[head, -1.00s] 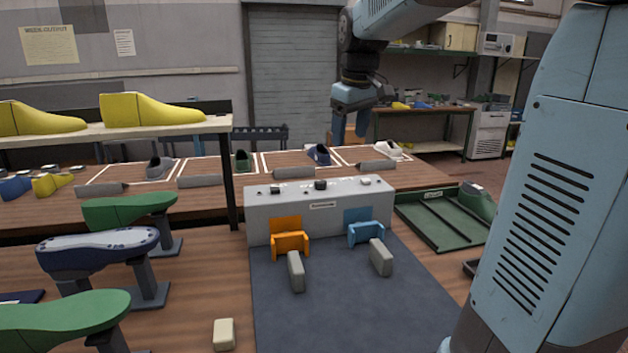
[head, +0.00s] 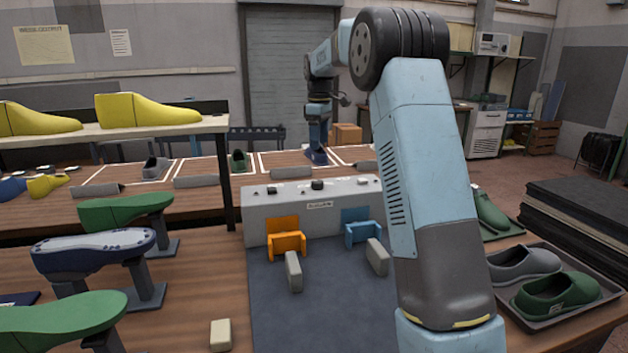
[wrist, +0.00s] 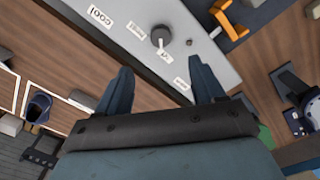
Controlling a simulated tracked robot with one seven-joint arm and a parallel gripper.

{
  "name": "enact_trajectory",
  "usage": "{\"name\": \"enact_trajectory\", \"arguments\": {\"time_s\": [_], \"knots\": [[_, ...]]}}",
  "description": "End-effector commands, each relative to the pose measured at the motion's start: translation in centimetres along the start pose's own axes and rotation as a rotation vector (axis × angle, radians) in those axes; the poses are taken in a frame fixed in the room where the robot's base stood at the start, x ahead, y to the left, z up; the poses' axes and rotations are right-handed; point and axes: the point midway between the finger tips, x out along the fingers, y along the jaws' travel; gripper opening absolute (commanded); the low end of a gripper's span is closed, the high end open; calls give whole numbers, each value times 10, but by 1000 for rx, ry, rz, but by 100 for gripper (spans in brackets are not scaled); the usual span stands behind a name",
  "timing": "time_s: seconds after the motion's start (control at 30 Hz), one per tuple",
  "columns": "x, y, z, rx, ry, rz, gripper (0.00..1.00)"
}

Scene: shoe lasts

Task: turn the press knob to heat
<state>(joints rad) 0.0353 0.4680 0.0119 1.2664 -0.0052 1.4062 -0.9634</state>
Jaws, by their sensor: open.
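The press (head: 340,212) is a long light-grey box at the back of the dark mat. A dark round knob (head: 317,184) stands on its top, near the middle. In the wrist view the knob (wrist: 158,34) has a pale mark pointing toward a small label (wrist: 165,56) that I cannot read clearly. A label reading "cool" (wrist: 98,15) lies further left; other labels are too small or blurred. My gripper (wrist: 160,66) is open and empty, its fingers apart, with the knob beyond the gap and not touched. In the head view my gripper (head: 318,150) hangs above and behind the press.
Orange (head: 285,240) and blue (head: 361,230) brackets stand against the press front. Grey blocks stand on the mat (head: 320,320). Green and navy shoe lasts on stands are at left, below a shelf (head: 120,130) with yellow lasts. Trays with shoes (head: 560,310) lie at right.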

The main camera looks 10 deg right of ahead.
Motion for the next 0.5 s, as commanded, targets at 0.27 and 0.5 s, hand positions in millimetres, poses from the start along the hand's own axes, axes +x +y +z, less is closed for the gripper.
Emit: {"name": "enact_trajectory", "arguments": {"time_s": [0.27, 0.5], "knots": [[32, 0, 0, -2, -3, -3, 68], [74, -1, -1, -3, -2, -3, 68]]}}
